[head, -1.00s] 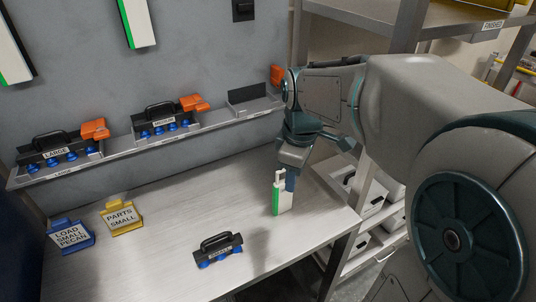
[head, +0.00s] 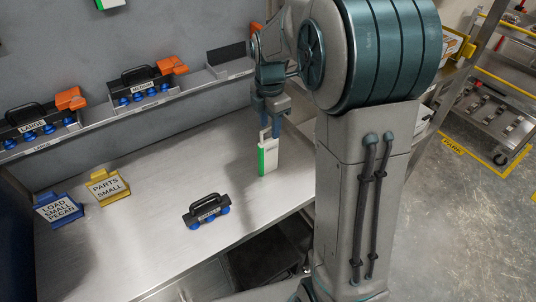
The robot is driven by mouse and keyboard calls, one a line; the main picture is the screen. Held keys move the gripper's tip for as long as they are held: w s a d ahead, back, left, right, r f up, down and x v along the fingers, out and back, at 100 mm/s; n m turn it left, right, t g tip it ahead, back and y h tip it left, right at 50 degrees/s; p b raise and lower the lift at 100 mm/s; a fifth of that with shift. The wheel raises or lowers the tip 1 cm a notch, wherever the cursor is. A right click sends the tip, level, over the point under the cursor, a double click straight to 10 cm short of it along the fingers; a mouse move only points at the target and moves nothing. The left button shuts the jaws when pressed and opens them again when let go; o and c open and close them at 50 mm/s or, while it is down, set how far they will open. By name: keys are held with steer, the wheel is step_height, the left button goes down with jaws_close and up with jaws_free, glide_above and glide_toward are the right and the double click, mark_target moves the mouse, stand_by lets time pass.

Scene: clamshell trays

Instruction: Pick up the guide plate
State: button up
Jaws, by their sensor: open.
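The guide plate (head: 207,211), black with an arched handle, blue knobs and a small white label, lies on the steel table (head: 130,245) near its front edge. My gripper (head: 270,126) points down farther back and to the right, well apart from the guide plate. It is open, with its fingers just above the top of an upright white and green block (head: 268,157). Whether the fingers touch that block cannot be told. Nothing hides the guide plate.
Similar black plates marked LARGE (head: 38,122) and, less legibly, a medium one (head: 145,86) sit on the wall ledge with orange pieces. A blue sign (head: 59,209) and a yellow sign (head: 108,187) stand at left. The table between block and guide plate is clear.

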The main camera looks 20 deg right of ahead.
mark_target(268, 140)
steer(key=f, duration=0.3)
steer(key=f+p, duration=0.1)
steer(key=f, duration=0.1)
steer(key=shift+s+a+f, duration=0.25)
steer(key=shift+s+f, duration=0.05)
steer(key=shift+f, duration=0.55)
jaws_close()
